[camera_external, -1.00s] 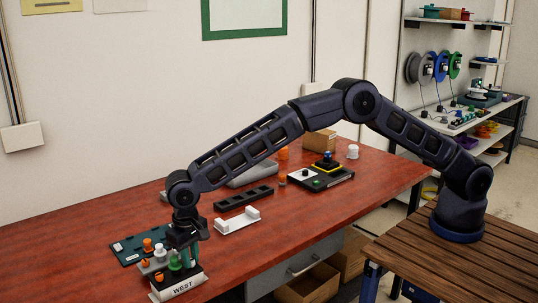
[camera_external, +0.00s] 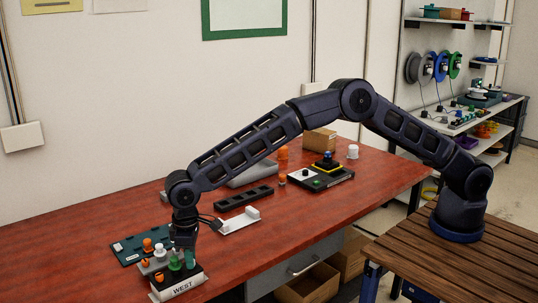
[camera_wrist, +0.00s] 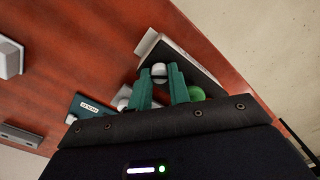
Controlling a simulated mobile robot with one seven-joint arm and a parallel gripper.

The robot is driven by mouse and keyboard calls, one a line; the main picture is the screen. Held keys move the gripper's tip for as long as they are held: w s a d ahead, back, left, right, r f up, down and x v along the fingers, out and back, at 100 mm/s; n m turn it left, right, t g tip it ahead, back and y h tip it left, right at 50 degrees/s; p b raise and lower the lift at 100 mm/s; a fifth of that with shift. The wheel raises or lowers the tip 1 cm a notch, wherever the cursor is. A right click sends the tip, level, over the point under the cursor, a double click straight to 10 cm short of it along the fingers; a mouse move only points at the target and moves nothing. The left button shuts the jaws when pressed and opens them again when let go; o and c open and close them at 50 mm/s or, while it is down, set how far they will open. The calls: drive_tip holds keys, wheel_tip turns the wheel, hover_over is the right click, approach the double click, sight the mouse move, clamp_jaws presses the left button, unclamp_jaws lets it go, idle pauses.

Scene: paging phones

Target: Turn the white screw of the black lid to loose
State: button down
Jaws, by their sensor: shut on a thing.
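A box with a black lid and a white front marked WEST (camera_external: 181,286) stands at the near left of the table. In the wrist view the black lid (camera_wrist: 192,65) lies under my fingertips. My gripper (camera_wrist: 160,79) points down with its green fingers on either side of a white screw (camera_wrist: 159,70), shut on it. A green round knob (camera_wrist: 196,94) sits beside the right finger. In the outside view my gripper (camera_external: 184,257) is over the box, and the white screw in it is hidden. Whether the screw has turned cannot be told.
A dark green plate (camera_external: 128,251) lies just behind the box. Orange and white knobs, including a white one (camera_external: 160,249), stand close to my gripper. A white bracket (camera_external: 240,222) and black tray (camera_external: 243,198) lie further right. The table's left part is clear.

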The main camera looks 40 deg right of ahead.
drive_tip(key=n, duration=0.4)
drive_tip(key=shift+n, duration=0.3)
drive_tip(key=n, duration=0.4)
drive_tip(key=shift+n, duration=0.3)
drive_tip(key=c, duration=1.6)
unclamp_jaws()
wheel_tip(320, 180, up, 11)
drive_tip(key=shift+f, duration=0.1)
drive_tip(key=shift+o, duration=0.3)
